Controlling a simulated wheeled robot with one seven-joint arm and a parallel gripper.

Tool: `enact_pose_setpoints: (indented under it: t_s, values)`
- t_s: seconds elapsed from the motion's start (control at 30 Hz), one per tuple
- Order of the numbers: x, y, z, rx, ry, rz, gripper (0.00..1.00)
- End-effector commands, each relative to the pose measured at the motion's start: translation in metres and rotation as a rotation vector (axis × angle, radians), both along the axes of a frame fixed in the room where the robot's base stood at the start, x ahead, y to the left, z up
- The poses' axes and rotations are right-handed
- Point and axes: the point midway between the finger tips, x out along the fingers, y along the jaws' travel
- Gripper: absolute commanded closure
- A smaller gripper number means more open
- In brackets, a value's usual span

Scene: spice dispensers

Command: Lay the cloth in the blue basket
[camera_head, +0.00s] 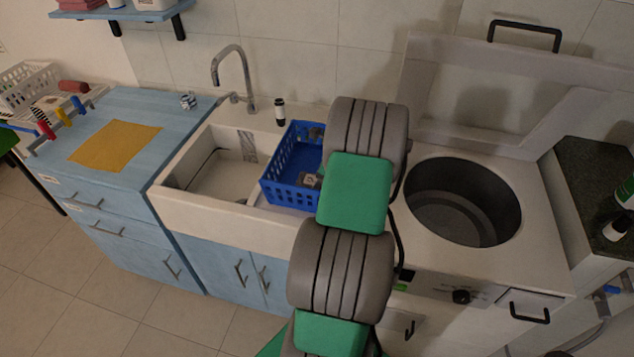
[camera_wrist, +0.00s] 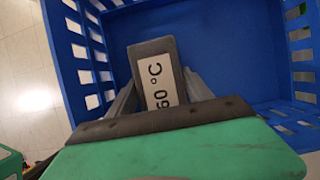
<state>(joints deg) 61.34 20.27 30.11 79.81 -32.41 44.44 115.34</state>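The blue basket (camera_head: 277,168) stands at the right end of the sink, partly behind my arm. The wrist view looks down into the basket (camera_wrist: 240,50). In the head view a small grey labelled patch (camera_head: 309,180) shows in the basket. My arm hides most of my gripper there.
A yellow cloth or mat (camera_head: 115,146) lies flat on the blue counter (camera_head: 178,117). The tap (camera_head: 238,70) rises behind the sink (camera_head: 214,170), beside a small dark bottle (camera_head: 279,111). An open-lidded round tub (camera_head: 462,203) is right of my arm.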

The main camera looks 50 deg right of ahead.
Motion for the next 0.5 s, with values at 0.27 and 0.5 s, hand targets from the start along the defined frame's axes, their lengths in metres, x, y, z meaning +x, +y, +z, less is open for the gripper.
enact_pose_setpoints:
  t_s: [0.27, 0.5]
  values:
    - [-0.0001, 0.0000, 0.0005, 0.000, 0.000, 0.000, 0.20]
    - [0.0001, -0.0002, 0.0022, -0.001, 0.000, 0.000, 0.20]
